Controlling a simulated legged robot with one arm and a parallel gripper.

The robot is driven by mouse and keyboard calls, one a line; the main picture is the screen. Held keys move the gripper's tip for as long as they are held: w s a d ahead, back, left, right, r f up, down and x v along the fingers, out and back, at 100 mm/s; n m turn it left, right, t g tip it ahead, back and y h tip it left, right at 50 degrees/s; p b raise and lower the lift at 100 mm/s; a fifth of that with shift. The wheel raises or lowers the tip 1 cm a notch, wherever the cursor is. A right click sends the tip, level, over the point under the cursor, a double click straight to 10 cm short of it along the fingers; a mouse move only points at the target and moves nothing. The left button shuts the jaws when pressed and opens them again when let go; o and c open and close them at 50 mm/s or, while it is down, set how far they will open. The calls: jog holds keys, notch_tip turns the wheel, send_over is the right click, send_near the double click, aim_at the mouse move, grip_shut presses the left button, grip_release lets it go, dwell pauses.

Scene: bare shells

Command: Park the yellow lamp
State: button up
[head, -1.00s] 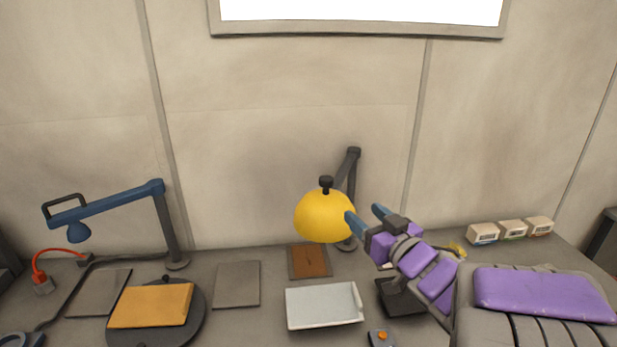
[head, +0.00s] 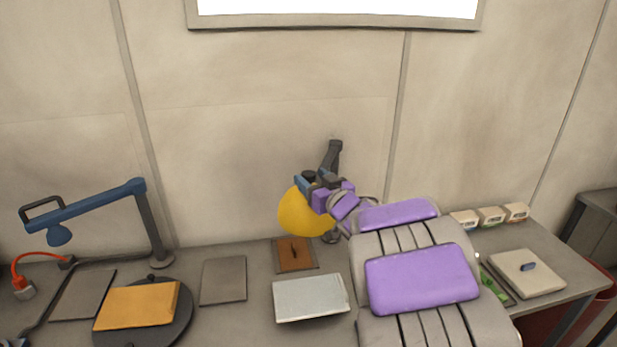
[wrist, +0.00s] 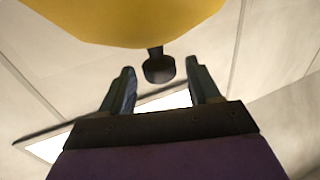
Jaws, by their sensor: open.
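The yellow lamp (head: 299,212) has a round shade on a dark jointed arm (head: 332,156) that rises from the back of the bench. In the wrist view its shade (wrist: 130,15) fills the top, and a dark knob on a short stem (wrist: 159,68) sticks out from it. My gripper (head: 308,180) is at the top of the shade, beside the knob. In the wrist view the two blue fingers of my gripper (wrist: 160,82) are apart, with the knob in line with the gap between them. Contact cannot be told. My arm hides part of the lamp's arm and base.
A blue lamp (head: 90,204) stands at the left. A brown plate (head: 295,256) lies under the yellow lamp, with a white tray (head: 310,299) in front. An orange block (head: 137,305) sits on a dark round turntable (head: 180,325). Small boxes (head: 490,217) stand at the right.

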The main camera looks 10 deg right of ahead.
jog(key=shift+x, duration=1.35)
grip_shut()
